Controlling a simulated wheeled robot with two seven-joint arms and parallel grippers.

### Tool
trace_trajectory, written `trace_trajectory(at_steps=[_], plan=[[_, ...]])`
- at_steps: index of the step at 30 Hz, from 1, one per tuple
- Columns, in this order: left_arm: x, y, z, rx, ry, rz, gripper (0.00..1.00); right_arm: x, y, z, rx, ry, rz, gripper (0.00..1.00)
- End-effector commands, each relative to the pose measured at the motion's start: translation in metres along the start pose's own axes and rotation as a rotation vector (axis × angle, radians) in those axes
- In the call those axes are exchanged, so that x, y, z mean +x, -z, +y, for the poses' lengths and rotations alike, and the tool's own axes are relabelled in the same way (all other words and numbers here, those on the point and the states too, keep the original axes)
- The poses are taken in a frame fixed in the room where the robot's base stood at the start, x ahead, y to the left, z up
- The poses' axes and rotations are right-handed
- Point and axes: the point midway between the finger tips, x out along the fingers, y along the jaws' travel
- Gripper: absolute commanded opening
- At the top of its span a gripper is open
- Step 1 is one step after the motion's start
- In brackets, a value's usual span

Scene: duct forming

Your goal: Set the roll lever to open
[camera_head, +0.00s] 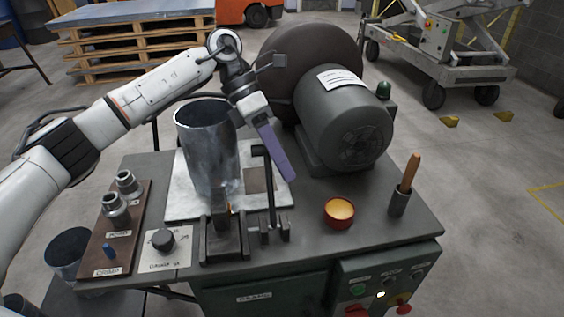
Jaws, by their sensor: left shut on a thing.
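My left gripper (257,115) reaches in from the left above the bench, its hand pointing down and to the right. It is shut on a flat purple bar (275,152), which slants down to the right. A black upright lever (269,185) with a bent top stands on the forming machine just left of and below the bar. Whether the bar touches the lever I cannot tell. A shiny metal duct cylinder (207,150) stands upright left of the lever, on a pale plate (185,198). My right gripper is not in view.
A large grey motor (343,125) stands behind the lever. A small orange-yellow bowl (339,213) and a wooden-handled tool in a holder (399,200) are at right. A black knob (163,240) and a brown fittings board (116,240) are at left. Buttons (380,294) line the front panel.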

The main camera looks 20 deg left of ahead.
Motion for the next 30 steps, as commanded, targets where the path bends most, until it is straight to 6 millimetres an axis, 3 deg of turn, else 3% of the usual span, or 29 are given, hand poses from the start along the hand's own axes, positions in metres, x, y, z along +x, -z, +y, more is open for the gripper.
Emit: trace_trajectory(at_steps=[18, 19, 22, 30], plan=[[-0.0023, -0.0013, -0.0004, 0.001, -0.002, -0.004, 0.00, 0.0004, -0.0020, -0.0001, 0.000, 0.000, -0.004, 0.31], [-0.0022, -0.0013, -0.0004, 0.001, -0.002, -0.004, 0.22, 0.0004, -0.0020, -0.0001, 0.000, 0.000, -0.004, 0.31], [-0.0019, -0.0010, -0.0004, 0.001, -0.001, -0.003, 0.37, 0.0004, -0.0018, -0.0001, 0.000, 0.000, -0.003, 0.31], [-0.0024, -0.0011, -0.0001, 0.001, -0.002, -0.004, 0.37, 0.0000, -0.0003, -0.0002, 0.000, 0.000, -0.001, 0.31]])
